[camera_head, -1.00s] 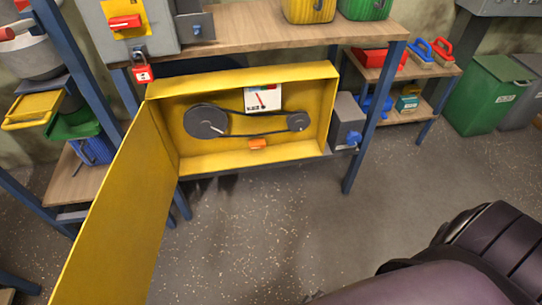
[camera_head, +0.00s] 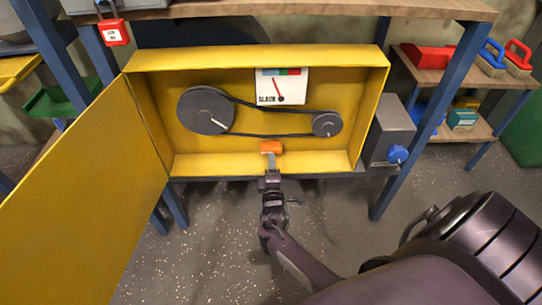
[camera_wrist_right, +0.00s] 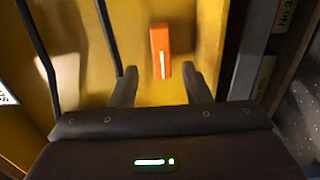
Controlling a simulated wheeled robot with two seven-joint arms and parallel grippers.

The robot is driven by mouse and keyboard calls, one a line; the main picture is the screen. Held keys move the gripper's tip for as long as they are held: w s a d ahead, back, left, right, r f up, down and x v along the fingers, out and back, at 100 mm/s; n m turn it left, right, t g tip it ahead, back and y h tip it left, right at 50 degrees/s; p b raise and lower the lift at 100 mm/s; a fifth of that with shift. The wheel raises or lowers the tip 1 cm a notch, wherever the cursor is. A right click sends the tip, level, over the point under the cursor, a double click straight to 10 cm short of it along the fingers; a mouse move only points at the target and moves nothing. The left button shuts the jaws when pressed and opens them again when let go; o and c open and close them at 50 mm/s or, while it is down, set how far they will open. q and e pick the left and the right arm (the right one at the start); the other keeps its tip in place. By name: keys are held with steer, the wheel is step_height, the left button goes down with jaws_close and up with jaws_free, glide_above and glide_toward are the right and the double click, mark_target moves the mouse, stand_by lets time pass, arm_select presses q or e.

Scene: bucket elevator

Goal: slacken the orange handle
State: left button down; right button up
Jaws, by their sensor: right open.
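The orange handle (camera_head: 271,147) sits at the bottom middle of the open yellow box (camera_head: 256,58), below the belt. In the right wrist view the orange handle (camera_wrist_right: 161,51) lies ahead of and between the fingers of my right gripper (camera_wrist_right: 162,86), which are apart and empty. In the head view my right gripper (camera_head: 271,178) is just below and in front of the handle. I cannot tell whether it touches it. Behind are a large dark pulley (camera_head: 205,110), a small pulley (camera_head: 327,124) and a dial (camera_head: 281,86) whose needle leans left, above the word SLACK. My left gripper is not in view.
The yellow door (camera_head: 85,195) hangs open at the left. A grey unit with a blue knob (camera_head: 397,154) stands right of the box. A blue table leg (camera_head: 420,125) is further right. A red padlock (camera_head: 115,32) hangs at upper left.

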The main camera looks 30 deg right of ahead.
mark_target(271, 148)
steer(key=b+x, duration=0.1)
steer(key=x, duration=0.4)
steer(key=shift+w+d+f, duration=0.1)
steer(key=shift+w+f, duration=0.05)
steer(key=shift+w, duration=0.05)
steer(key=shift+w+d+b, duration=0.3)
steer(key=shift+w+b, duration=0.05)
steer(key=shift+w, duration=0.1)
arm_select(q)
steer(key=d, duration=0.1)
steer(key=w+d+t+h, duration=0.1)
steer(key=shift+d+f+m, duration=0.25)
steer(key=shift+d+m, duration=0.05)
arm_select(e)
steer(key=shift+c, duration=0.2)
jaws_close()
